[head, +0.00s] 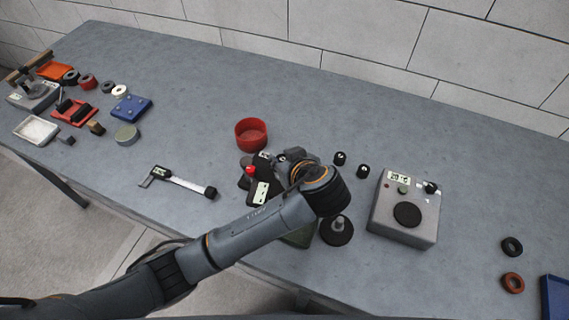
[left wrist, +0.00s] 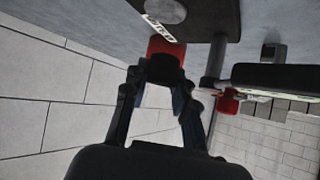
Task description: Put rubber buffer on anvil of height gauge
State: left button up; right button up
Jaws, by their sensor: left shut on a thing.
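My left gripper (head: 285,165) reaches over the middle of the table, beside the height gauge (head: 262,192), which has a red knob and a white label. In the left wrist view the gripper (left wrist: 163,80) is shut on a dark block-like piece, apparently the rubber buffer (left wrist: 165,68). The head view hides this piece behind the wrist. The height gauge (left wrist: 215,60) shows its dark base, post and arm close to the right of the fingers. My right gripper is not in view.
A red bowl (head: 251,134) stands just behind the gripper. A caliper (head: 178,182) lies left. The back of the table is clear.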

pick_arm(q)
jog(key=shift+w+d+f, duration=0.1)
jog(key=shift+w+f, duration=0.55)
jog(key=shift+f, duration=0.15)
jog(key=f, duration=0.3)
jog(key=shift+w+d, duration=0.1)
jog(key=shift+w, duration=0.2)
jog(key=shift+f, duration=0.4)
jog(key=shift+f, duration=0.1)
jog(key=o, duration=1)
jog(key=shift+c, duration=0.2)
jog(key=v, duration=1.2)
jog(key=shift+b, duration=0.3)
